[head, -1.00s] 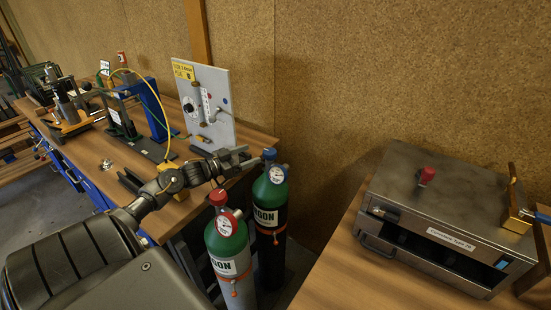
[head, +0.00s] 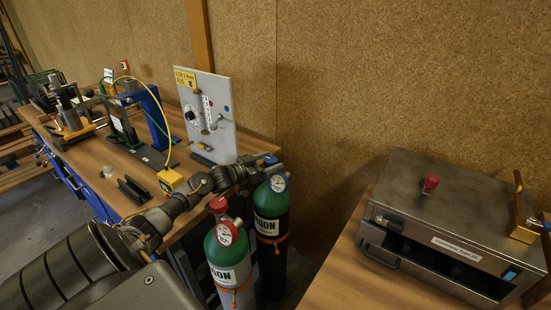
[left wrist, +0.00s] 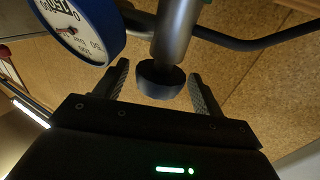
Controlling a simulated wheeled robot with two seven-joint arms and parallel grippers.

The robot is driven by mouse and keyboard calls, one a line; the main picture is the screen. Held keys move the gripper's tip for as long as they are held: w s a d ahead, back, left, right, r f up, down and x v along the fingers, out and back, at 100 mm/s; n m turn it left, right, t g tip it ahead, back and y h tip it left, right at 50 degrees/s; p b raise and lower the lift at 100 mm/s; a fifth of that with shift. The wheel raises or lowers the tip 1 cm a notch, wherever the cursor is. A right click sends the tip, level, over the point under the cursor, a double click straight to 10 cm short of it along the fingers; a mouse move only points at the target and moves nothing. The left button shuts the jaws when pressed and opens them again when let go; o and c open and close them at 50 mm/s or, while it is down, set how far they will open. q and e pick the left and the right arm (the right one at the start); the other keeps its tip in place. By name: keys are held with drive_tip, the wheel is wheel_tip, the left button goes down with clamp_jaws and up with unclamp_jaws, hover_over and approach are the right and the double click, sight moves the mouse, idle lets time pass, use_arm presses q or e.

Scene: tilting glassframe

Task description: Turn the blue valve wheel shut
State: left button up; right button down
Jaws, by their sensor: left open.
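The blue valve wheel (head: 271,159) sits on top of the right green-and-black gas cylinder (head: 272,222), partly hidden by my gripper. A blue-rimmed gauge (head: 278,183) is just below it, and it shows large at the upper left of the left wrist view (left wrist: 82,28). My left gripper (head: 264,172) is at the cylinder's top, beside the wheel and gauge. In the left wrist view its fingers (left wrist: 158,88) are open, with a grey stem ending in a dark knob (left wrist: 160,80) between them. I cannot tell whether they touch it. My right gripper is out of view.
A second cylinder (head: 230,270) with a red wheel (head: 218,204) and red-rimmed gauge stands close on the left, under my arm. A metal box (head: 450,220) with a red knob sits on the right bench. An upright panel (head: 207,115) and a yellow block (head: 170,181) are on the left bench.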

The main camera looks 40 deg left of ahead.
use_arm(q)
drive_tip(key=shift+x, duration=1.3)
